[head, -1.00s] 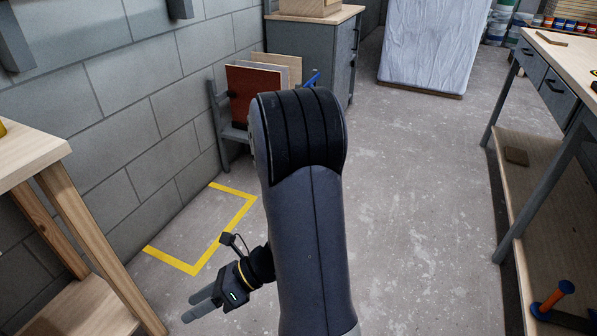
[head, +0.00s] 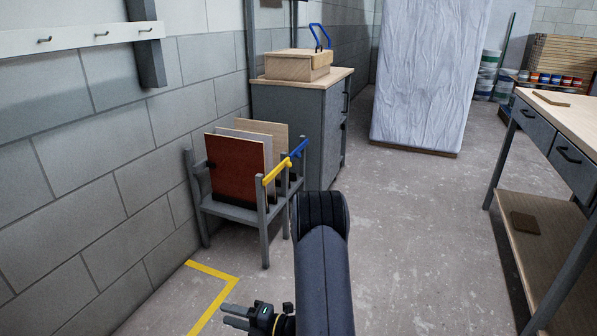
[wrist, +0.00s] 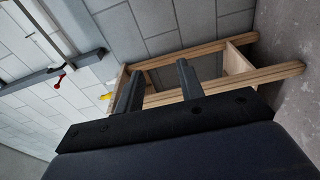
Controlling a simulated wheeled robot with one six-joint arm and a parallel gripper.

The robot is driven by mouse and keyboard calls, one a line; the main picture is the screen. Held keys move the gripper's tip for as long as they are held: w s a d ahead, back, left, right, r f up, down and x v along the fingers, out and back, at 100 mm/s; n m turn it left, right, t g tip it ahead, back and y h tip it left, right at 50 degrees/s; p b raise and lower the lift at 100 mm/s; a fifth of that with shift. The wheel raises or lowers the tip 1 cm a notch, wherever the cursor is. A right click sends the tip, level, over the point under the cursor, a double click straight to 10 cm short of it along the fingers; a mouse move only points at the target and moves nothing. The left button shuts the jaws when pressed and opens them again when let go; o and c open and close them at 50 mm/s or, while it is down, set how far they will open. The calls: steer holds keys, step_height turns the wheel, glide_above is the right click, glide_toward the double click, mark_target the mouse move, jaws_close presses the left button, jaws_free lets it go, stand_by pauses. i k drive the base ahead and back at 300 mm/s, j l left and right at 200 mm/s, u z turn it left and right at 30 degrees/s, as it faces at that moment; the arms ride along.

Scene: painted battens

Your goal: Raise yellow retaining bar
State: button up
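The yellow retaining bar (head: 277,172) lies across the front right of a grey rack (head: 236,210) in the head view. It looks lowered, roughly level with the rack's top edge. The rack holds a red-brown panel (head: 236,170), a whitish panel and a light wood panel, all upright. A blue bar (head: 299,149) sits behind the yellow one on the same rack. My gripper (head: 229,316) is low in the head view, below and in front of the rack, well apart from the bar. In the wrist view its two fingers (wrist: 159,70) stand apart with nothing between them.
A grey cabinet (head: 300,115) with a wooden box stands behind the rack. A workbench (head: 575,125) is at the right. Yellow floor tape (head: 214,272) lies before the rack. The wrist view shows a wooden frame (wrist: 270,77) past my fingers. The middle floor is clear.

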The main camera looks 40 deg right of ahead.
mark_target(286, 162)
steer(key=i+l, duration=0.35)
steer(key=l, duration=0.25)
steer(key=i+l+z, duration=0.1)
steer(key=i+l, duration=0.25)
steer(key=l, duration=0.25)
steer(key=i+l, duration=0.35)
steer(key=l, duration=0.2)
steer(key=i+l+z, duration=0.1)
steer(key=i+l, duration=0.25)
steer(key=l, duration=0.2)
steer(key=i+l, duration=0.4)
steer(key=l, duration=0.15)
